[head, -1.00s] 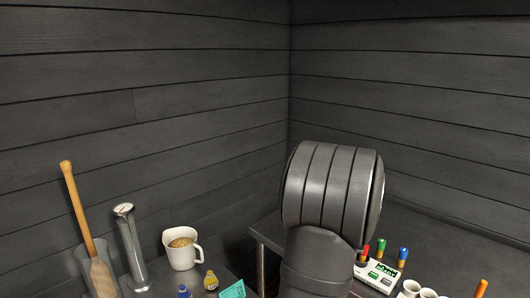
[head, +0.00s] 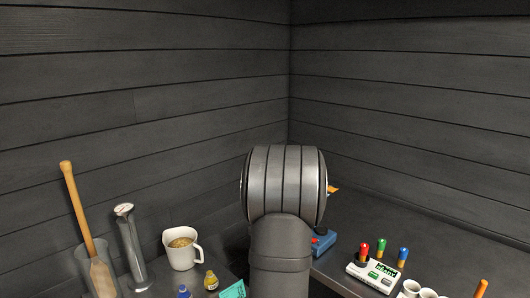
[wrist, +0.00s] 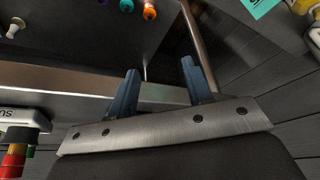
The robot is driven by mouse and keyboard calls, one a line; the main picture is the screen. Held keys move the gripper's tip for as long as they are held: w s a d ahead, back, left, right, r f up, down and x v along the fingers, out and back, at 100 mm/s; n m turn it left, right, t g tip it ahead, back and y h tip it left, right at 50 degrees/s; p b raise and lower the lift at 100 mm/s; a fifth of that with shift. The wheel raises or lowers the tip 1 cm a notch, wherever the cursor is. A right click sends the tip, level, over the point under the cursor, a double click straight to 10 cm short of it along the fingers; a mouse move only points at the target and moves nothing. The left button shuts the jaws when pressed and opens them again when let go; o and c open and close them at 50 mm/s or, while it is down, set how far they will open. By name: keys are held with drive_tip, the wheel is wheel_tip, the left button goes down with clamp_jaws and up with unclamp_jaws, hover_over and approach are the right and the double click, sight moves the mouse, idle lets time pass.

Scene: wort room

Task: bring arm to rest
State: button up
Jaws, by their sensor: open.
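My arm (head: 283,215) stands upright in the middle of the head view, its large grey joint in front of the room's corner. My gripper (wrist: 160,78) shows in the wrist view only, with its two blue fingers apart and nothing between them. The fingers point toward a metal table edge (wrist: 90,82). My gripper is not visible in the head view, and what lies behind my arm there is hidden.
At left stand a jug (head: 181,262), a metal cylinder (head: 130,250) and a wooden paddle (head: 75,205) in a clear vessel. On the right table are a white device (head: 373,276) with coloured knobs, a blue box (head: 322,243) and white cups (head: 411,288). Dark walls (head: 400,100) close the corner.

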drive_tip(key=shift+s+a+f+n, duration=0.15)
drive_tip(key=shift+a+f, duration=0.15)
drive_tip(key=shift+a, duration=0.35)
drive_tip(key=shift+s+a+f+n, duration=0.15)
drive_tip(key=shift+a+f, duration=0.15)
drive_tip(key=shift+a, duration=0.3)
drive_tip(key=shift+w, duration=0.1)
drive_tip(key=o, duration=1.1)
drive_tip(key=shift+c, duration=0.2)
drive_tip(key=shift+o, duration=0.6)
drive_tip(key=d+r+n+h, duration=0.1)
drive_tip(key=d+r+n, duration=0.3)
drive_tip(key=d+r, duration=0.4)
drive_tip(key=shift+d+r+g, duration=0.3)
drive_tip(key=shift+d+g, duration=0.1)
drive_tip(key=shift+d, duration=0.35)
drive_tip(key=s+d+r+n+g+h, duration=0.25)
drive_tip(key=s+d+r+n, duration=0.3)
drive_tip(key=d+r, duration=0.75)
drive_tip(key=s+x, duration=0.1)
drive_tip(key=x, duration=0.8)
drive_tip(key=shift+d+f, duration=0.3)
drive_tip(key=shift+f, duration=0.1)
drive_tip(key=shift+w+r+h, duration=0.1)
drive_tip(key=shift+w+h, duration=0.05)
drive_tip(key=shift+h, duration=0.1)
drive_tip(key=v, duration=1)
